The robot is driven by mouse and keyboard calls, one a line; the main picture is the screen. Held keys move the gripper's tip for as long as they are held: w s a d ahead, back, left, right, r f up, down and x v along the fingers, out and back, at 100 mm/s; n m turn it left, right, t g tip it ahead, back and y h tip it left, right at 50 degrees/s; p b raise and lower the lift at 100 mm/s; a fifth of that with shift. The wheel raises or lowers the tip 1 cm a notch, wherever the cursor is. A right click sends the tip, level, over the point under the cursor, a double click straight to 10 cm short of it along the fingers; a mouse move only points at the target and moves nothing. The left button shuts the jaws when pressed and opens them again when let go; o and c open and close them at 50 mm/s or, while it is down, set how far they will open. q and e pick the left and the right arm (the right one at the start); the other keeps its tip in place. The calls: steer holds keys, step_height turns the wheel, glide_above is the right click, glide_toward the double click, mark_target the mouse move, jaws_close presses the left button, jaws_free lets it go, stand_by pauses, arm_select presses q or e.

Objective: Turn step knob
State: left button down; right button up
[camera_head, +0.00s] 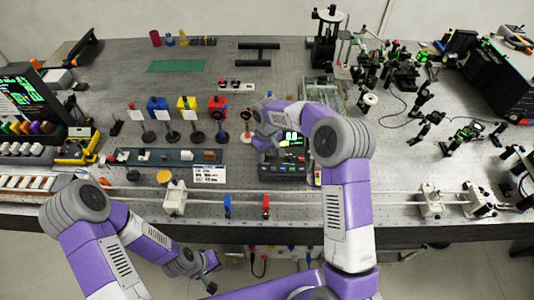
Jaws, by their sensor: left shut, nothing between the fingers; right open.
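A dark control box with a green lit display (292,138) stands near the middle front of the bench. My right gripper (264,143) is over the box's left side, and my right arm covers part of the box. Its jaws are open, but the fingers are small and partly hidden by the wrist. I cannot make out the step knob, nor whether the fingers touch anything. My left gripper (209,272) is shut and empty, low in front of the bench's front edge, away from the box.
A rail with a white holder (175,198), a blue holder (227,206) and a red holder (266,206) runs along the front edge. A long tray (150,158) and a label card (209,174) lie left of the box. Optics crowd the back right.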

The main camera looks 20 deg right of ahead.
jaws_close()
steer(key=shift+m, duration=0.4)
steer(key=m+b, duration=0.1)
steer(key=m, duration=0.2)
steer(key=shift+f+m, duration=0.1)
steer(key=shift+m, duration=2.4)
jaws_free()
